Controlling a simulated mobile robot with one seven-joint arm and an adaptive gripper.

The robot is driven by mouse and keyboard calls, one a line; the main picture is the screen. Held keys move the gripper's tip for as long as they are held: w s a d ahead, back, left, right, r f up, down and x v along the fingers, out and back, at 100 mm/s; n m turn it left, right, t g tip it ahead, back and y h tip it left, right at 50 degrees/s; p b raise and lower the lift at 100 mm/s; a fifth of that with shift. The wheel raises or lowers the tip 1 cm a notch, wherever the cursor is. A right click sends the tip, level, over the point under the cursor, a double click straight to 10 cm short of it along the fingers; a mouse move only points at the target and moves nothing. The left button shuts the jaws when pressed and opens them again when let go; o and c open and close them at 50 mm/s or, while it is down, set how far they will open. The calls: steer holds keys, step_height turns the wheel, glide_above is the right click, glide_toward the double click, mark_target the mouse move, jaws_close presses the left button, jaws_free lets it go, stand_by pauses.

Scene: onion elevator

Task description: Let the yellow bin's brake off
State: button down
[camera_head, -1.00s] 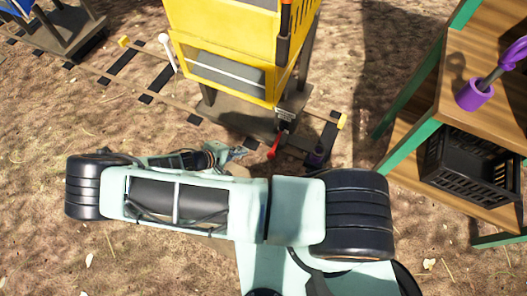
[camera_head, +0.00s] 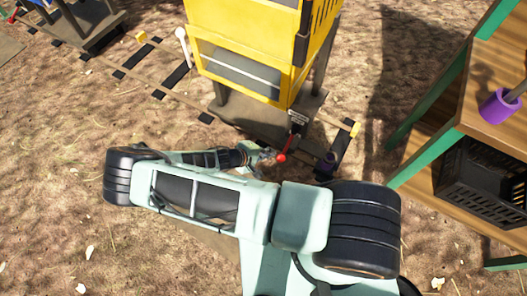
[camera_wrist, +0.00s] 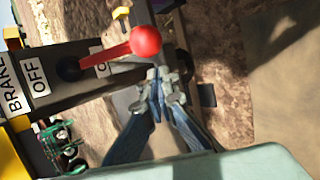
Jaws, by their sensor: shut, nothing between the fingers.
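The yellow bin (camera_head: 240,73) stands on a wheeled cart on the rails. Its brake lever is a red rod with a round red knob (camera_head: 282,158), low at the bin's front right. In the wrist view the knob (camera_wrist: 146,41) is large and close. The rod runs from a dark pivot beside the "OFF" label (camera_wrist: 35,78) across a second label, which it partly covers. My gripper (camera_head: 266,154) is shut and empty just left of the knob. In the wrist view its fingertips (camera_wrist: 158,84) sit just below the knob; whether they touch it I cannot tell.
A wooden shelf with green posts (camera_head: 425,130) stands at the right, holding a purple cup (camera_head: 498,105) and a black crate (camera_head: 488,185). A white-knobbed lever (camera_head: 182,34) stands left of the bin.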

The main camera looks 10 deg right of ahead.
steer(key=shift+s+d+r, duration=0.4)
steer(key=shift+s, duration=0.3)
steer(key=shift+a+r, duration=0.1)
steer(key=shift+r, duration=0.05)
steer(key=shift+s+r+p, duration=0.1)
steer(key=shift+r+p, duration=0.05)
steer(key=shift+p, duration=0.2)
steer(key=shift+r+g+y, duration=0.2)
steer(key=shift+g+y, duration=0.2)
